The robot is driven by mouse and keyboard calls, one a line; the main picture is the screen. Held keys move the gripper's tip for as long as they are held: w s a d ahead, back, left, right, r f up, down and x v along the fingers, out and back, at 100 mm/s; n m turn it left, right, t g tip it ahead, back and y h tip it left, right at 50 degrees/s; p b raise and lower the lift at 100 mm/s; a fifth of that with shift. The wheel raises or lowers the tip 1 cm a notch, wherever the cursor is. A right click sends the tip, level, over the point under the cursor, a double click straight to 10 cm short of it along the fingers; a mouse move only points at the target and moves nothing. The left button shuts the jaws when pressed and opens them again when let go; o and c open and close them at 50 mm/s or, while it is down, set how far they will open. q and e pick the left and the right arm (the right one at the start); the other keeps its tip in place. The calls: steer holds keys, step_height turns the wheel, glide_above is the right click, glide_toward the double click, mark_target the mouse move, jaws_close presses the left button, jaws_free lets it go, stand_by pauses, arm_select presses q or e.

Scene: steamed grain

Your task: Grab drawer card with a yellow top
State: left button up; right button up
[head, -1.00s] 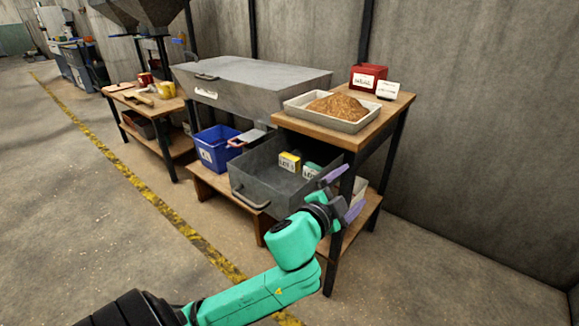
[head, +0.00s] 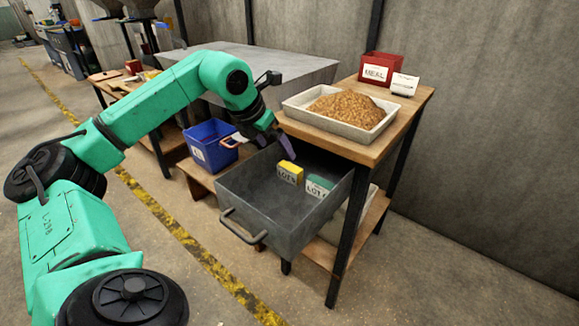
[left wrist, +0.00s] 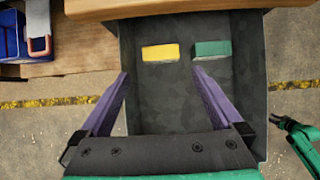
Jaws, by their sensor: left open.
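The card with a yellow top (head: 290,172) stands in the open grey drawer (head: 250,210), its white face lettered "LOT". It also shows in the left wrist view (left wrist: 160,52). A green-topped card (head: 318,186) stands beside it, to its right. My left gripper (head: 275,143) is open and empty above the drawer, near its back-left side. In the left wrist view, its purple fingers (left wrist: 161,74) are apart, with the yellow card beyond the tips and not between them. Part of a green arm (left wrist: 298,135) shows at the right edge there; its jaws are unclear.
A wooden table (head: 365,150) with a grain tray (head: 298,112) and a red box (head: 381,68) overhangs the drawer's right side. A blue bin (head: 208,145) stands left of the drawer. The drawer's floor in front of the cards is clear.

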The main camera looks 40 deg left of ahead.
mark_target(289, 167)
arm_select(q)
steer(key=x, duration=1.2)
steer(key=shift+f+b, duration=0.15)
steer(key=shift+b, duration=0.15)
steer(key=c, duration=1.1)
